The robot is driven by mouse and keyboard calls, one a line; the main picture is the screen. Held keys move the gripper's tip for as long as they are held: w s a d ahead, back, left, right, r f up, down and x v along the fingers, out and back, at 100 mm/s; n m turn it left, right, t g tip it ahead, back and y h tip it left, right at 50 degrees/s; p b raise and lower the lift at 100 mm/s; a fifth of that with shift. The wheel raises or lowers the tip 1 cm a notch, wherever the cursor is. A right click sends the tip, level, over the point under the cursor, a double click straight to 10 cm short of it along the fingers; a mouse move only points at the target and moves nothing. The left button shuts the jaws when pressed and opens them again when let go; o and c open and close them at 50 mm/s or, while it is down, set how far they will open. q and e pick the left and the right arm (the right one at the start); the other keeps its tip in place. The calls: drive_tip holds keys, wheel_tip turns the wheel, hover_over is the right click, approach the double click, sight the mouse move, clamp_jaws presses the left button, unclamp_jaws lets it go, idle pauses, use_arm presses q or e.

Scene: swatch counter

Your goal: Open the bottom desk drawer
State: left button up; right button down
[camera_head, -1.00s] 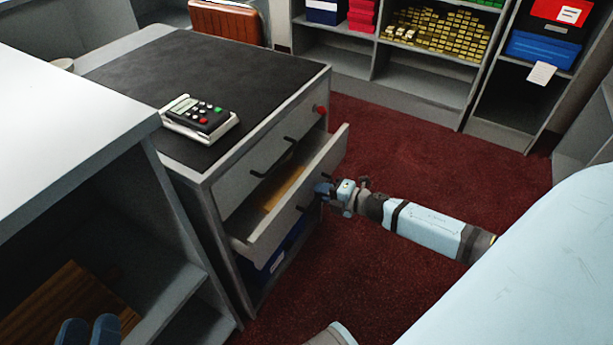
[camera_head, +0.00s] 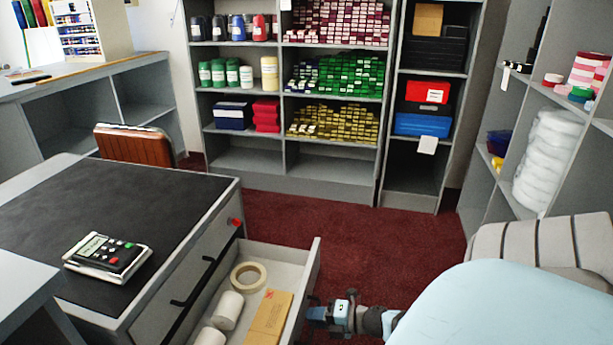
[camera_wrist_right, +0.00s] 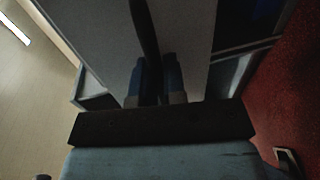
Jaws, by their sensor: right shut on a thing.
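The bottom drawer (camera_head: 304,284) of the grey desk (camera_head: 212,250) stands pulled out well clear of the desk, with its inside in view. My right gripper (camera_head: 315,312) is at the outer side of the drawer front. In the right wrist view, its blue fingers (camera_wrist_right: 154,85) lie on either side of a dark bar handle (camera_wrist_right: 144,30) on the grey drawer front, shut on it. The head view does not show this handle. My left gripper is out of view.
The drawer holds a tape roll (camera_head: 248,276), white rolls (camera_head: 228,309) and a cardboard box (camera_head: 268,318). A calculator-like device (camera_head: 108,256) lies on the desk top. A brown chair (camera_head: 133,146) stands behind. Red floor (camera_head: 350,235) is clear beyond the drawer.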

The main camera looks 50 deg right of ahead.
idle(0.3)
drive_tip(key=c, duration=1.2)
unclamp_jaws()
drive_tip(key=shift+s, duration=0.1)
use_arm(q)
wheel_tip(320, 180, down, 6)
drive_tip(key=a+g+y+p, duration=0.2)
drive_tip(key=p, duration=0.1)
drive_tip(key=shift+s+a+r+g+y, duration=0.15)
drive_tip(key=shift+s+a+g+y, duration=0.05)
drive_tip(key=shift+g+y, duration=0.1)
use_arm(e)
drive_tip(key=v, duration=1.3)
drive_tip(key=shift+s+d, duration=0.2)
drive_tip(key=shift+s, duration=0.1)
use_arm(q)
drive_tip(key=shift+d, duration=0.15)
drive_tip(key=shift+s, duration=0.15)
